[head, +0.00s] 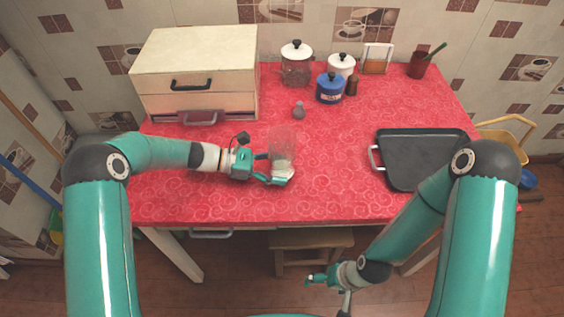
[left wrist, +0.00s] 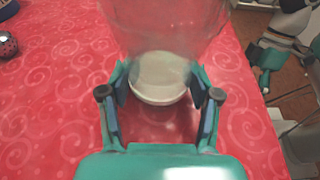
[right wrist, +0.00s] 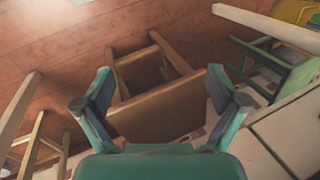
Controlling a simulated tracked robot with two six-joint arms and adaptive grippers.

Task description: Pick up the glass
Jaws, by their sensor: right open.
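The glass (head: 282,142) is a clear tumbler with a pale bottom. It stands upright at the middle of the red counter in the head view. In the left wrist view the glass (left wrist: 165,28) fills the upper middle, its whitish base between the fingertips. My left gripper (head: 270,168) is at the lower part of the glass, one finger on each side, drawn in close against it. The left wrist view shows this gripper (left wrist: 159,88) too. Whether the base touches the cloth is unclear. My right gripper (right wrist: 160,90) is open and empty, low in front of the counter.
A cream bread box (head: 195,65) stands at the back left. Lidded pots, including a blue one (head: 330,88), stand at the back. A small grey shaker (head: 299,110) is behind the glass. A dark tray (head: 410,150) lies right. A wooden stool (head: 310,240) is below the counter.

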